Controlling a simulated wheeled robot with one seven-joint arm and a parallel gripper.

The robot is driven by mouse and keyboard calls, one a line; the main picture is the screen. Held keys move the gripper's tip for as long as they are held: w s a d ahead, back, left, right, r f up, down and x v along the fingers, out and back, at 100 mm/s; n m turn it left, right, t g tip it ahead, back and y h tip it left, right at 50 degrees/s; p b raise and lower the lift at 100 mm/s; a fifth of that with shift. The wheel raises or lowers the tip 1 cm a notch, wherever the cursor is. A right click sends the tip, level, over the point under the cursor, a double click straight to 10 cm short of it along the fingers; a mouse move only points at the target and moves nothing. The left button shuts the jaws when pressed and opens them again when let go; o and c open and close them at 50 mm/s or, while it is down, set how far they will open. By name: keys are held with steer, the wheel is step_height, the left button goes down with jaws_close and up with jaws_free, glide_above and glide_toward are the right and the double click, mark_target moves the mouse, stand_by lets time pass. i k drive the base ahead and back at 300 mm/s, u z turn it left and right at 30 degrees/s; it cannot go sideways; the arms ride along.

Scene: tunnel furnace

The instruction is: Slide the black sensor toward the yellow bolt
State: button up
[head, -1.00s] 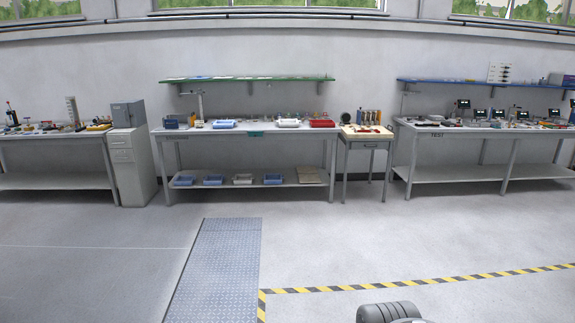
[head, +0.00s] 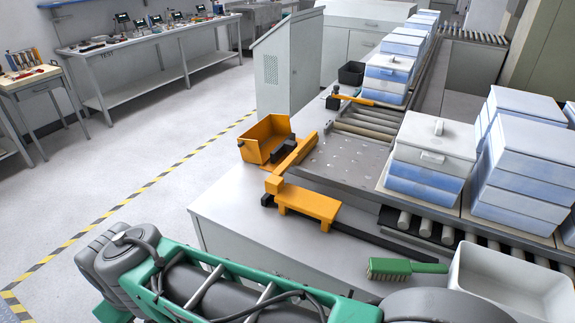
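A small black block (head: 332,103), possibly the black sensor, sits on the bench at the left end of a roller track. A yellow-orange bar (head: 356,98) lies beside it, pointing right. I cannot tell whether this bar is the yellow bolt. A larger orange stop with a bracket (head: 308,203) stands nearer on the bench, with black parts by it. My arm crosses the bottom of the view, left of a green brush. My gripper is not in view.
An orange bin (head: 264,139) sits at the bench's left edge. Blue-and-white lidded boxes (head: 431,157) stand on the rollers at right. A green brush (head: 407,268) and white tray (head: 509,284) are in front. The floor (head: 130,150) at left is clear.

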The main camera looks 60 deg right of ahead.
mark_target(289, 146)
steer(key=k, duration=0.65)
steer(key=u, duration=0.55)
steer(key=i, duration=1.05)
steer(key=z, duration=2.55)
